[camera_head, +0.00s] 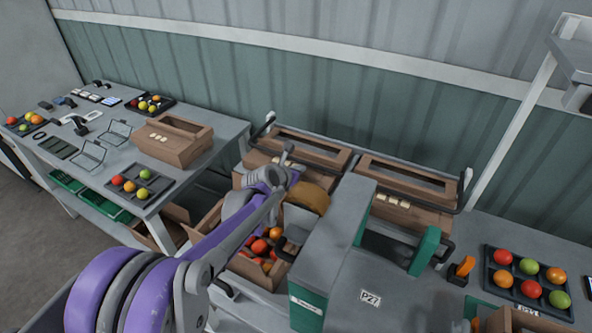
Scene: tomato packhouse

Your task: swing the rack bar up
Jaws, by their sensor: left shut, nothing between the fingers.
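The rack bar (457,212) is a dark bar running across the front of two wooden crates on the rack at the back. Its bent ends meet pale posts at the left (270,118) and right (467,176). My left gripper (288,156) is shut and empty at the end of my purple arm. In the picture it overlaps the left part of the bar, in front of the left crate (335,160). I cannot tell whether it touches the bar. The right crate (440,215) sits behind the bar's right part. My right gripper is not in view.
A grey machine housing (335,235) stands close right of my arm. A crate (205,232) and tomatoes (260,246) lie below it. A grey table (225,130) with trays and a wooden crate (170,138) is left. A tomato tray (526,279) is right.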

